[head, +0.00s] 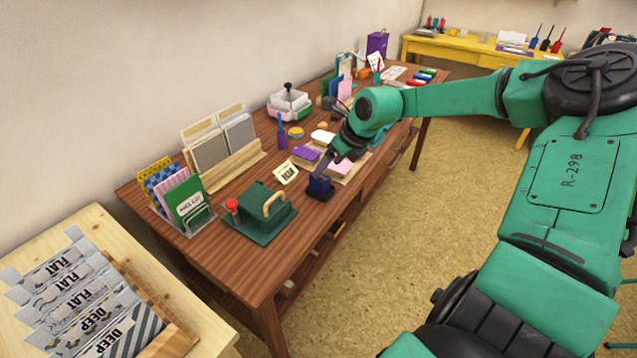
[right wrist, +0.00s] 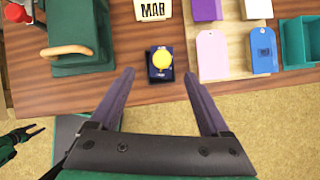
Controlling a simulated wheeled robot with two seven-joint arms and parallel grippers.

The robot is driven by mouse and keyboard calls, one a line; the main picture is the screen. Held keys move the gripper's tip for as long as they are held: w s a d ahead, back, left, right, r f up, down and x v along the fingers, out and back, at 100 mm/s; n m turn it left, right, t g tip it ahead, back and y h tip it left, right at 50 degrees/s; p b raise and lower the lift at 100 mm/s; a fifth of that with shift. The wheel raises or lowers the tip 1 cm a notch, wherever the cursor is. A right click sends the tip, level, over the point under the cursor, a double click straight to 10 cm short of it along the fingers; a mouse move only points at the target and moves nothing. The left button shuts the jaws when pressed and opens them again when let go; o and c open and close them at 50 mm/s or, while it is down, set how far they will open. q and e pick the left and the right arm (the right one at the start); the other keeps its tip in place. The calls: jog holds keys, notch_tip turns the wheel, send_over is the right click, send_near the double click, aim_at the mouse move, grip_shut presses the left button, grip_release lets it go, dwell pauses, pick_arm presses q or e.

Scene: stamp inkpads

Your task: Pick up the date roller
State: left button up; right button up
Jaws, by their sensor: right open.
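A small dark blue block with a round yellow top (right wrist: 160,60), apparently the date roller, stands near the table's front edge. In the head view it is the dark blue block (head: 320,188) right of the green press. My right gripper (right wrist: 159,74) is open, its two purple fingers pointing at the block, with the tips on either side of its near end. Clear gaps show on both sides. In the head view the right gripper (head: 322,166) is just above the block and hides part of it. A dark part at the left of the right wrist view seems to be my left gripper (right wrist: 22,136); its jaws are unclear.
A green press (head: 262,212) with a wooden handle stands left of the block. A cream card (head: 287,173) lies behind it. A board with pink (right wrist: 213,58) and blue (right wrist: 263,50) tags lies to the right. The wooden table's front edge (right wrist: 130,104) is close.

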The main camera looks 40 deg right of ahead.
aim_at(322, 177)
jog(key=x, duration=0.7)
jog(key=shift+s+d+f, duration=0.1)
jog(key=shift+s+f, duration=0.1)
jog(key=shift+w+f, duration=0.35)
jog(key=shift+s+r, duration=0.1)
jog(key=shift+r, duration=0.05)
jog(key=shift+c, duration=0.6)
pick_arm(q)
jog(key=shift+w+f, duration=0.2)
jog(key=shift+w, duration=0.55)
pick_arm(e)
grip_shut()
